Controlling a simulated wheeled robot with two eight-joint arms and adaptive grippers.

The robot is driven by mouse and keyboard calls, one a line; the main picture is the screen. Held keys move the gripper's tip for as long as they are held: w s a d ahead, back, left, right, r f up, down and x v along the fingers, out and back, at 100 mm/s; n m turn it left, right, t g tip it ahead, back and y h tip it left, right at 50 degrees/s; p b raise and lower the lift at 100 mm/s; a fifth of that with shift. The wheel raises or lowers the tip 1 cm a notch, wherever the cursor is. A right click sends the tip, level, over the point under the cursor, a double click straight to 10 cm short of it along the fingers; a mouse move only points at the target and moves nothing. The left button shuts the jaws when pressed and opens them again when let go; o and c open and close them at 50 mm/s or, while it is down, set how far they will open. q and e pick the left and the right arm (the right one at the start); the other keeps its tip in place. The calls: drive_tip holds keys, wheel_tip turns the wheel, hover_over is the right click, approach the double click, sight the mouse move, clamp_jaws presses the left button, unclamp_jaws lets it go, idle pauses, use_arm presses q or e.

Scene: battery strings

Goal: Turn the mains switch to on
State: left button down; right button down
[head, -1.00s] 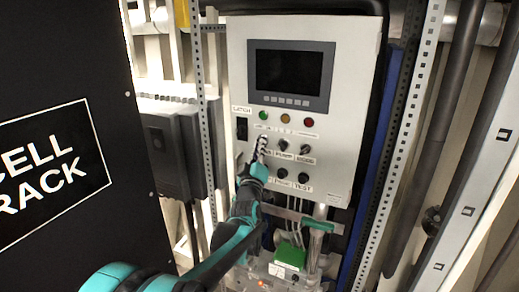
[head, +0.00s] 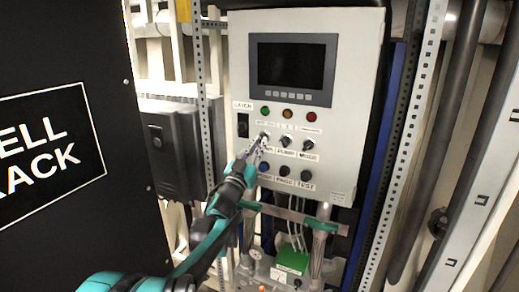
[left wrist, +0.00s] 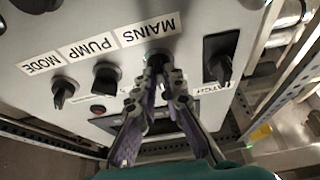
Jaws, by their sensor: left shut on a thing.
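The mains switch (left wrist: 157,57) is a dark knob above its MAINS label on the light grey panel (head: 345,80). In the left wrist view the fingertips of my left gripper (left wrist: 162,76) are closed around the knob and hide part of it. In the head view my left gripper (head: 257,149) reaches up from lower left to the knob at the left end of the upper knob row. The exact angle of the knob is hard to tell behind the fingers. My right gripper is not in view.
The pump knob (head: 286,141) and mode knob (head: 310,145) sit to the right, with a lower row of knobs beneath. A black latch switch (head: 243,125) is at left. A dark screen (head: 290,73) is above. A black cell rack (head: 60,220) stands at far left.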

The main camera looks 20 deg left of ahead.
use_arm(q)
drive_tip(key=shift+a+r+m+g+h, duration=0.1)
drive_tip(key=shift+m+g+h, duration=0.25)
drive_tip(key=shift+m+h, duration=1.1)
drive_tip(key=shift+a+r+m+g+h, duration=0.15)
drive_tip(key=shift+m+g+h, duration=0.2)
drive_tip(key=shift+m, duration=2.15)
drive_tip(key=shift+a+f+m+g+h, duration=0.1)
drive_tip(key=shift+m+g+h, duration=0.2)
drive_tip(key=shift+m+h, duration=1.15)
drive_tip(key=shift+m+y, duration=0.35)
drive_tip(key=shift+m, duration=0.45)
drive_tip(key=c, duration=1.6)
unclamp_jaws()
drive_tip(key=v, duration=1.2)
drive_tip(key=shift+r, duration=0.1)
